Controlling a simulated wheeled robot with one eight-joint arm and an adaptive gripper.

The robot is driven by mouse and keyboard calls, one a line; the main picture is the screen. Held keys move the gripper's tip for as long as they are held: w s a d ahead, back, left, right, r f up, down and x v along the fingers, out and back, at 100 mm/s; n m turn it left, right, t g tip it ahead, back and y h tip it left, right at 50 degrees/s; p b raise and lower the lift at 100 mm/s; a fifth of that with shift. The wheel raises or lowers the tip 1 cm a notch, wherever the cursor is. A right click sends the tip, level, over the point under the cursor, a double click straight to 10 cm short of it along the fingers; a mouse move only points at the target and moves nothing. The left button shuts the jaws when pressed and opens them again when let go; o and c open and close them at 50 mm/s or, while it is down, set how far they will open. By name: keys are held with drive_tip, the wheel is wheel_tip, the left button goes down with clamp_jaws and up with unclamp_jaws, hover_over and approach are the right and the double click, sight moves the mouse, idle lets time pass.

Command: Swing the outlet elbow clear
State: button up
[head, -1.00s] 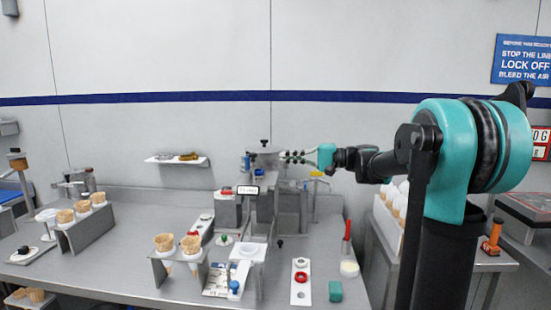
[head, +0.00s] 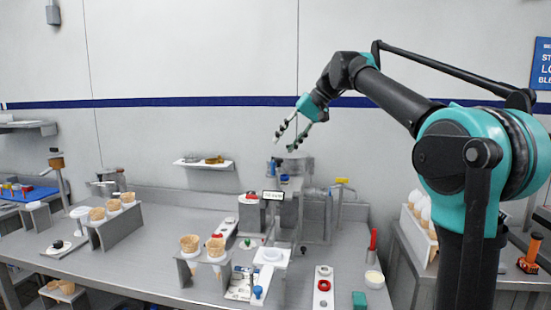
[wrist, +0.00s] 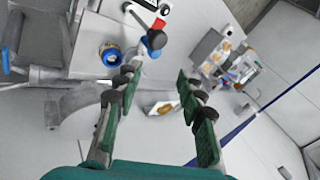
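The grey dosing machine (head: 316,215) stands at the back of the steel bench, with a round-topped hopper (head: 296,168) and a grey pipe with a yellow lever (head: 342,181) on its right. I cannot tell for sure which part is the outlet elbow. My gripper (head: 284,144) is above the hopper, tilted down and left, open and empty. In the wrist view, my gripper's spread fingers (wrist: 152,95) hang over the machine. A grey pipe (wrist: 45,73), a blue-ringed fitting (wrist: 110,55) and a blue knob (wrist: 156,39) lie beyond them. No contact shows.
Cone holders (head: 113,228) and (head: 205,260) stand left and in front of the machine. A small wall shelf (head: 205,164) is behind it on the left. A red-handled tool (head: 373,241) stands on the bench's right. The air above the bench is clear.

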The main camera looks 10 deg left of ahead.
sight(273, 162)
drive_tip(key=s+r+n+t+h, duration=0.35)
drive_tip(key=s+r+h, duration=0.2)
drive_tip(key=r, duration=0.55)
drive_tip(key=shift+n+g+y, duration=0.25)
drive_tip(key=shift+g+y, duration=0.2)
drive_tip(key=x, duration=1.7)
drive_tip(key=shift+f, duration=0.4)
clamp_jaws()
